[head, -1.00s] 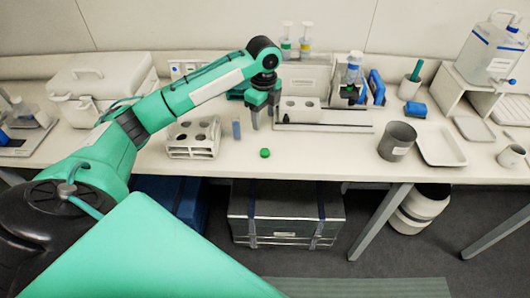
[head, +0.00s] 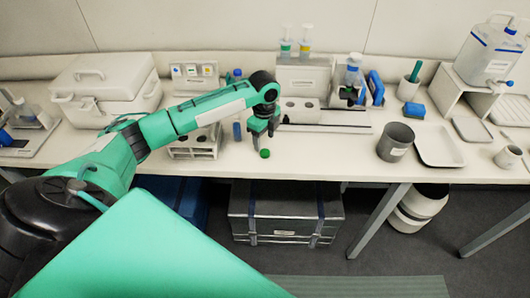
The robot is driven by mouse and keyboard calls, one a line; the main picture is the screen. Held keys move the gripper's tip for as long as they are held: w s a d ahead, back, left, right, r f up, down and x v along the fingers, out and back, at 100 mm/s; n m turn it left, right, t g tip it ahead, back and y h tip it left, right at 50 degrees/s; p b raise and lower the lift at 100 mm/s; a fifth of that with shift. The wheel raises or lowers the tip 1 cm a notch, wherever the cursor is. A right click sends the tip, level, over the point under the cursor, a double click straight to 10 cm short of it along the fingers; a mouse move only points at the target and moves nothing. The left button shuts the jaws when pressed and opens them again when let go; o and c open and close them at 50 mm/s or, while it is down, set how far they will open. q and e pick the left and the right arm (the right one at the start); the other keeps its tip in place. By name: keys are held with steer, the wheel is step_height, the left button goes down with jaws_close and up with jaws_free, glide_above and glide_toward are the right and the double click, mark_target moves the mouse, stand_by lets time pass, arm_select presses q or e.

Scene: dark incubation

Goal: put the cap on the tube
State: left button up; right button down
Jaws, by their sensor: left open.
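A small green cap (head: 265,153) lies on the bench near its front edge. My left gripper (head: 263,137) is open and points down, its fingertips just behind and above the cap in the picture. I cannot tell whether they touch it. A slim blue tube (head: 237,131) stands upright to the left of the gripper, beside the white rack; my arm passes close above its top. My right gripper is not in view.
A white rack with round holes (head: 192,152) stands left of the tube, partly behind my arm. A white holder (head: 299,112) is behind and right of the gripper. A grey beaker (head: 396,142) and a white tray (head: 438,147) are further right. The bench front right of the cap is clear.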

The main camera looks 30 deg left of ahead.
mark_target(265, 152)
arm_select(q)
steer(key=shift+f, duration=0.15)
step_height(265, 152, down, 4)
steer(key=shift+d+f+p, duration=0.15)
steer(key=shift+f+p, duration=0.05)
steer(key=shift+p, duration=1)
steer(key=shift+f, duration=0.25)
steer(key=shift+c, duration=0.5)
steer(key=c, duration=1)
